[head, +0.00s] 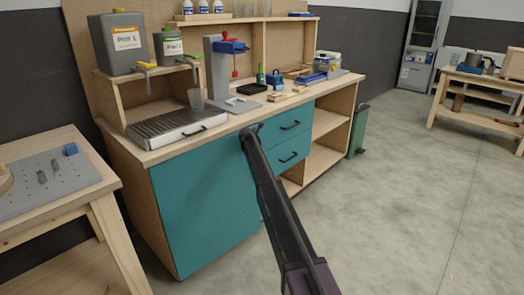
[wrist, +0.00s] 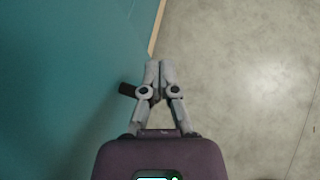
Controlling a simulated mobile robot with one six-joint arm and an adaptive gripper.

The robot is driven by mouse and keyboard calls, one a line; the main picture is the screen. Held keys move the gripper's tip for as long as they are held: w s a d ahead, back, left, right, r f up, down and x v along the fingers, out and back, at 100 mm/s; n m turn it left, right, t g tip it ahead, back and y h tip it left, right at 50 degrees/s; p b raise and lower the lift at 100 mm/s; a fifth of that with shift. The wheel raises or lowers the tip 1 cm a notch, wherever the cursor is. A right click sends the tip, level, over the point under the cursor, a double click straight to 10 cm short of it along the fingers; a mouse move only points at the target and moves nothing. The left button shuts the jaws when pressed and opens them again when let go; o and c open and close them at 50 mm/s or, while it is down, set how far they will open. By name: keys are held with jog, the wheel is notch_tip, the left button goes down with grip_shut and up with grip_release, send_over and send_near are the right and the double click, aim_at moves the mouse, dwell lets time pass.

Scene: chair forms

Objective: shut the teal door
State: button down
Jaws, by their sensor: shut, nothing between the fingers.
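The teal door (head: 205,205) is the large panel at the left of the workbench front. In the head view it looks flush or nearly flush with the cabinet; I cannot tell whether a gap remains. In the wrist view the teal door (wrist: 60,80) fills the left side. My gripper (head: 247,133) is at the door's upper right, below the worktop edge. My arm hides part of the door's right edge.
Two teal drawers (head: 288,127) with black handles are right of the door. The worktop (head: 225,122) overhangs above, with a drip tray (head: 175,125) on it. A wooden table (head: 60,222) stands at the left. The concrete floor (head: 400,190) at the right is clear.

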jog(key=shift+w+d, duration=0.1)
jog(key=shift+d, duration=0.1)
dwell(0.4)
jog(key=s+d+r+p, duration=0.7)
jog(key=s, duration=0.1)
jog(key=shift+d, duration=0.2)
dwell(0.5)
jog(key=shift+s, duration=0.1)
